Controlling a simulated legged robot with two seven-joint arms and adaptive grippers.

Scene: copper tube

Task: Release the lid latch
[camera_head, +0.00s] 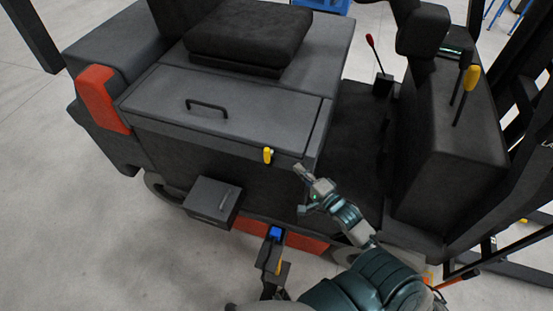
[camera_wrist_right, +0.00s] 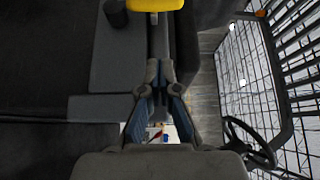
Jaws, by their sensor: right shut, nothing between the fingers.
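The lid (camera_head: 225,90) is a grey panel on top of a dark vehicle body, lying closed, with a black handle (camera_head: 207,107) on it. The yellow latch (camera_head: 267,155) sits at the lid's front edge, toward its right end. In the right wrist view a yellow part, apparently the same latch (camera_wrist_right: 155,5), is cut off by the top edge. My right gripper (camera_head: 299,170) is just right of the latch and slightly lower, apart from it. Its fingers (camera_wrist_right: 160,72) are together at the tips and empty.
A dark box (camera_head: 211,201) juts from the body below the lid. A black seat cushion (camera_head: 248,38) lies behind the lid. A red-knobbed lever (camera_head: 373,60) and a control column (camera_head: 450,130) stand on the right. The floor at the left is clear.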

